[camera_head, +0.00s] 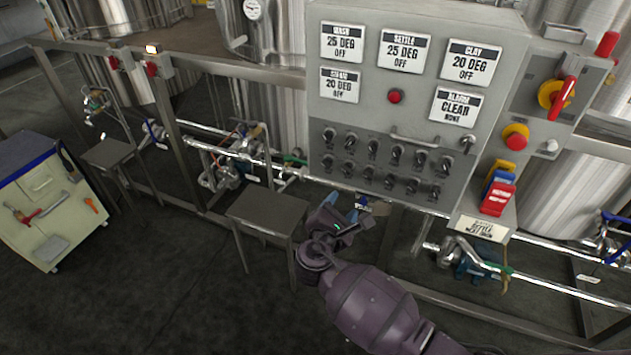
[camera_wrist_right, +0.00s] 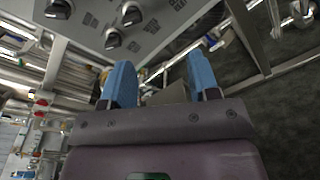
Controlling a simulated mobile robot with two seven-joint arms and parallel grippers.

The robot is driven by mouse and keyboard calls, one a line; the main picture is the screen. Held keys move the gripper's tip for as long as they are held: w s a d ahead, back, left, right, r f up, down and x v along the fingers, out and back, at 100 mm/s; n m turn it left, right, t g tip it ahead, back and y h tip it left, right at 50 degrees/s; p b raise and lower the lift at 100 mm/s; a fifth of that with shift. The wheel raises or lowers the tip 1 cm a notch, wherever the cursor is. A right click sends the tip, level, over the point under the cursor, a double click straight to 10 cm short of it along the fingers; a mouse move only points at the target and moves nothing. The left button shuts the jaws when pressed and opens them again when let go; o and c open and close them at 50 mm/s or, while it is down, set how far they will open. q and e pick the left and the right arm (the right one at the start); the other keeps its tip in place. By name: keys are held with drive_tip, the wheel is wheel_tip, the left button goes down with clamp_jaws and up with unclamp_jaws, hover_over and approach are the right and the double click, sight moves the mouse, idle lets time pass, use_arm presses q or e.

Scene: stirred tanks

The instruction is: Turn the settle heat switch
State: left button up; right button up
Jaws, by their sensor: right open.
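The grey control panel (camera_head: 330,170) carries two rows of black rotary switches (camera_head: 374,148). Their labels are too small to read, so I cannot tell which one is the settle heat switch. The SETTLE display (camera_head: 404,50) reads 25 DEG, OFF. My right gripper (camera_head: 344,209) is open and empty, just below the lower left part of the panel, apart from the switches. In the right wrist view, the blue fingers of the right gripper (camera_wrist_right: 161,74) stand wide apart. Several panel switches (camera_wrist_right: 113,39) show beyond them at the upper left. My left gripper is not in view.
A small grey table (camera_head: 267,208) stands left of my right gripper. A handle bar (camera_head: 414,140) sticks out above the switches. Pipes run behind and below.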

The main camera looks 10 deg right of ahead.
sight(346, 172)
drive_tip(key=shift+n+t+h, duration=0.4)
drive_tip(key=shift+n, duration=0.1)
drive_tip(key=w+d, duration=0.1)
drive_tip(key=w, duration=0.2)
drive_tip(key=w+d+r+b, duration=0.1)
drive_tip(key=w, duration=0.2)
drive_tip(key=w+d+r, duration=0.1)
drive_tip(key=w, duration=0.2)
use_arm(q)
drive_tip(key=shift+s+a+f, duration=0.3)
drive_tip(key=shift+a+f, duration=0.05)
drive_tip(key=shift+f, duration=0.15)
use_arm(e)
drive_tip(key=shift+w+d, duration=0.3)
drive_tip(key=shift+w, duration=0.15)
drive_tip(key=shift+c, duration=0.3)
drive_tip(key=c, duration=0.9)
drive_tip(key=shift+o, duration=0.2)
